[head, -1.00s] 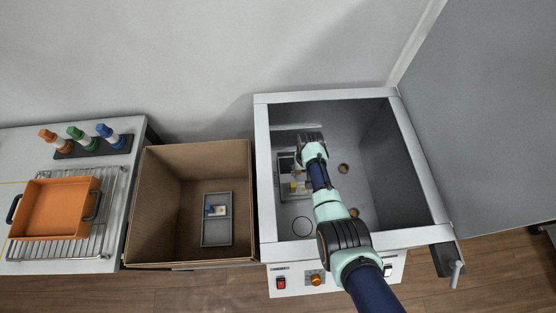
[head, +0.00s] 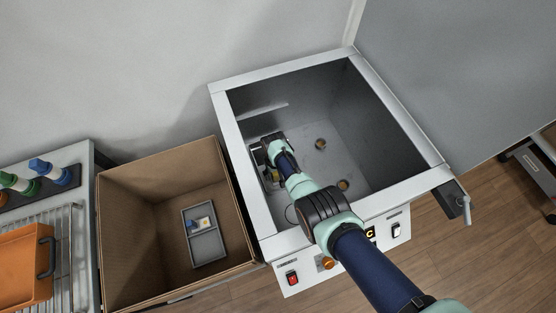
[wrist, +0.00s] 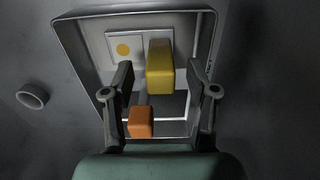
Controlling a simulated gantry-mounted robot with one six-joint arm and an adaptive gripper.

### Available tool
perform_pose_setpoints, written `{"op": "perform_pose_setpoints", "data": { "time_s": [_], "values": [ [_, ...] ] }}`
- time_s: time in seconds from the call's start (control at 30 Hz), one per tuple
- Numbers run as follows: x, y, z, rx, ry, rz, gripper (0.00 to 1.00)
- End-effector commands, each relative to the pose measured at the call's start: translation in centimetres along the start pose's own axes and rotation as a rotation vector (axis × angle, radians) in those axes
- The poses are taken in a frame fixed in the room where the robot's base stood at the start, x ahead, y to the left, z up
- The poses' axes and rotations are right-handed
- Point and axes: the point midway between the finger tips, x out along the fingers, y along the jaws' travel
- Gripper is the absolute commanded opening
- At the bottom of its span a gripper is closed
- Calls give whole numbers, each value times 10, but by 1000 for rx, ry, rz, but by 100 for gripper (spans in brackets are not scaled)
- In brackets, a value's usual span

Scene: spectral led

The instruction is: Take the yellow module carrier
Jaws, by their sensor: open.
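An orange block (wrist: 141,122) lies nearer my palm, between the fingers.
The tray stands on the floor of a deep grey chamber (head: 235,135), whose walls surround my arm. A cardboard box (head: 125,240) at the left holds a grey tray (head: 208,246) with a blue piece (head: 192,224). An orange pan (head: 22,265) is further left.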

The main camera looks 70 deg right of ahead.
Motion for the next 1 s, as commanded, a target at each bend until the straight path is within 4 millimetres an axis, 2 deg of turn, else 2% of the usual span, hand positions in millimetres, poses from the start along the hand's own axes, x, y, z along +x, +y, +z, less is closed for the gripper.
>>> {"op": "perform_pose_setpoints", "data": {
  "time_s": [0.2, 0.5, 0.57, 1.0],
  "values": [
    [0, 0, -1, 0, 2, 0, 58],
    [0, 0, 0, 0, 1, 0, 8],
    [0, 0, 0, 0, 1, 0, 0],
    [-2, 0, -1, 0, 2, 0, 0]
  ]
}}
